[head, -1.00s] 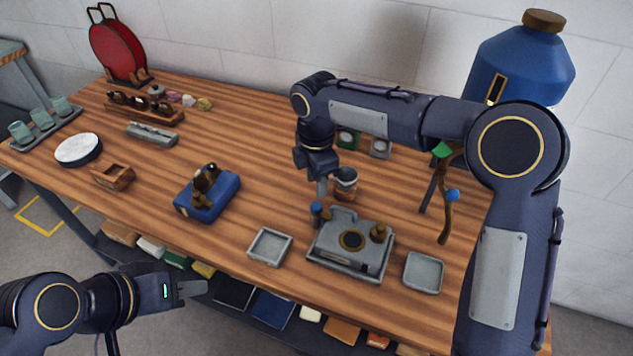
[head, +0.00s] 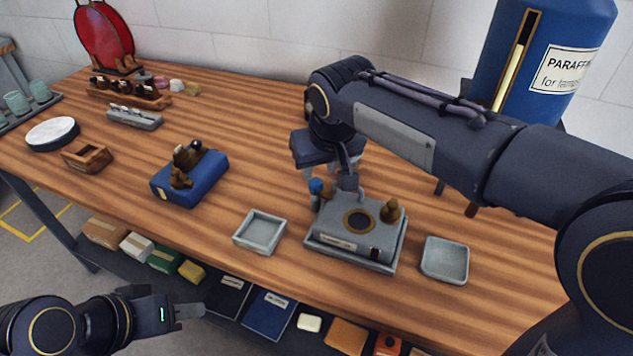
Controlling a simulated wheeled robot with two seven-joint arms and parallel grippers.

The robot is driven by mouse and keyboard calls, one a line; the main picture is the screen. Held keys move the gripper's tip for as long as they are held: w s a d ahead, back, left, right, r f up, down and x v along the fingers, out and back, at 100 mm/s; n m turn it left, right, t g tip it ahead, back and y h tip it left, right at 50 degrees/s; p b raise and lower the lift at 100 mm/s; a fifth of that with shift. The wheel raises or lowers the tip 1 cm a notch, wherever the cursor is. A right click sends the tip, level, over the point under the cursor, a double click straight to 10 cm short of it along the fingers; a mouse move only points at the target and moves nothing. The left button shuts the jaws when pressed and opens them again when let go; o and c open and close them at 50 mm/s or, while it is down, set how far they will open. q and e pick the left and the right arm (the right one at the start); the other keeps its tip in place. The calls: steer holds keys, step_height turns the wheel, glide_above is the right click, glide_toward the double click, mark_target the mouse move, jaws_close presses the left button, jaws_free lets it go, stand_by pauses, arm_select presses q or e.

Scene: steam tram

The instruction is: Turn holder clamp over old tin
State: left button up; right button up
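A grey metal device (head: 340,225) with a dark round opening ringed in gold (head: 359,221) sits on the table at centre right. It has a blue knob (head: 316,186) at its back left and a brass-brown knob (head: 390,211) at its right. I cannot tell which part is the holder clamp. My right gripper (head: 347,182) points down just behind the device's back edge; whether it touches anything is unclear. The old tin does not show clearly, probably behind my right gripper. My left gripper (head: 188,311) is beyond the table's front edge, away from everything, seen side-on.
A square tray (head: 259,232) lies left of the device and another (head: 445,260) right of it. A blue box (head: 190,180) with a brown figure stands further left. A large blue paraffin tank (head: 540,60) stands at the back right.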

mark_target(316, 182)
steer(key=x, duration=0.5)
steer(key=shift+f, duration=0.2)
